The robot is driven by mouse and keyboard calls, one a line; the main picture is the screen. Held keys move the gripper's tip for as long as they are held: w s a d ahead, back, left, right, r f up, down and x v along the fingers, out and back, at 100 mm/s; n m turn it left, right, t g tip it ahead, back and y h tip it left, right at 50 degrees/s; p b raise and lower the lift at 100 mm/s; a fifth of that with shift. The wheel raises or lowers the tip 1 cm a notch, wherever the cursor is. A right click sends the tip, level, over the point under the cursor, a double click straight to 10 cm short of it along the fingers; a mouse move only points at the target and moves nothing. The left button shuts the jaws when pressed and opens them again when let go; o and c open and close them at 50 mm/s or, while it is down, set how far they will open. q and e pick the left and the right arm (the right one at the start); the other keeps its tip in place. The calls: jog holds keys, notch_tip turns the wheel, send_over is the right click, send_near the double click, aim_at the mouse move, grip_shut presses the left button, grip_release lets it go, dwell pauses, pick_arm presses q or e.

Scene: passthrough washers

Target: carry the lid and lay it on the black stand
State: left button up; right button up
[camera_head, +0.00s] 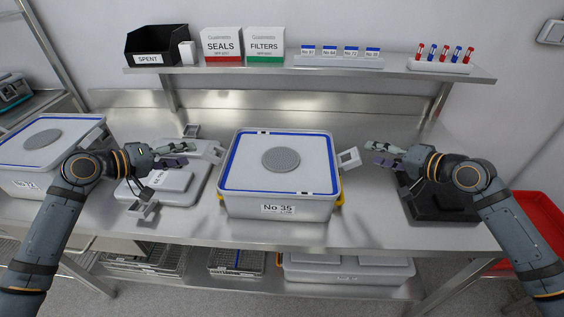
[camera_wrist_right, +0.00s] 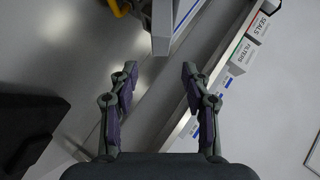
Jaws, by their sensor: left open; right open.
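A grey lid (camera_head: 310,155) with a blue rim and a round perforated disc lies on the box labelled No 35 (camera_head: 240,206), mid-bench. A square bracket (camera_head: 348,157) sticks out at the box's right side. My right gripper (camera_head: 373,154) is open and empty just right of that bracket; its fingers (camera_wrist_right: 158,76) are spread in the right wrist view. My left gripper (camera_head: 186,154) is open, left of the box, above a grey piece with bracket handles (camera_head: 165,181). The black stand (camera_head: 434,207) is at the right, partly hidden by my right arm; it also shows in the wrist view (camera_wrist_right: 25,125).
Another lidded box (camera_head: 22,185) stands at the far left. A shelf (camera_head: 300,72) behind holds a black bin (camera_head: 155,42), cartons and coloured tubes (camera_head: 440,58). A red bin (camera_head: 540,220) is at the right. Bare bench lies between box and stand.

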aim_at(205, 152)
pick_arm(q)
jog(key=x, duration=0.7)
jog(key=shift+w+a+f, duration=0.1)
jog(key=shift+w+f, duration=0.1)
jog(key=shift+w, duration=0.05)
pick_arm(e)
jog(key=x, duration=0.7)
jog(key=shift+w+a+f, duration=0.2)
jog(key=shift+a, duration=0.05)
pick_arm(q)
grip_shut()
pick_arm(e)
grip_shut()
pick_arm(q)
jog(key=shift+r, duration=0.1)
